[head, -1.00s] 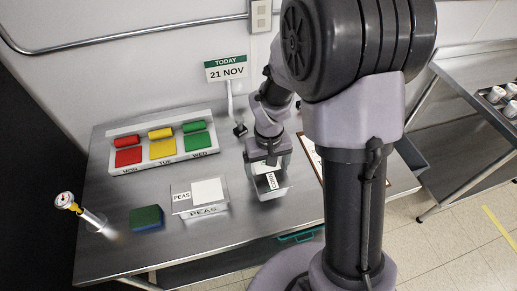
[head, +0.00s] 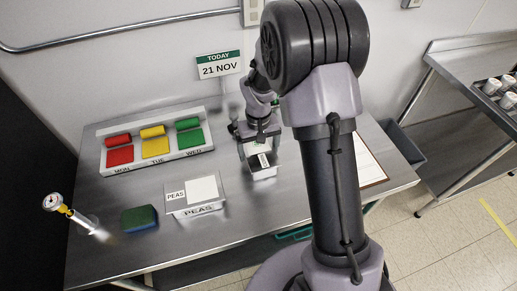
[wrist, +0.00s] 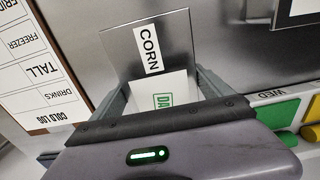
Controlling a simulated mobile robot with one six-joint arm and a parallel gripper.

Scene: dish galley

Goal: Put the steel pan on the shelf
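A small steel pan labelled CORN (head: 264,172) is between the fingers of my gripper (head: 259,138), towards the back of the steel table. The wrist view shows the pan's CORN face (wrist: 166,28) and a white card with green print, partly cut off by my gripper. A finger (wrist: 113,102) lies along each side of the pan, and the gripper looks shut on it. Whether the pan's base clears the table is hard to tell. A second steel pan, labelled PEAS (head: 196,209), stands to the left. A lower shelf (head: 205,262) shows under the table's front edge.
A rack with red, yellow and green day blocks (head: 156,164), a blue-green sponge (head: 139,218), a probe thermometer (head: 72,213) and a date sign (head: 219,65) are on the table. A clipboard (head: 368,162) lies right. Another steel table (head: 450,70) holds cups.

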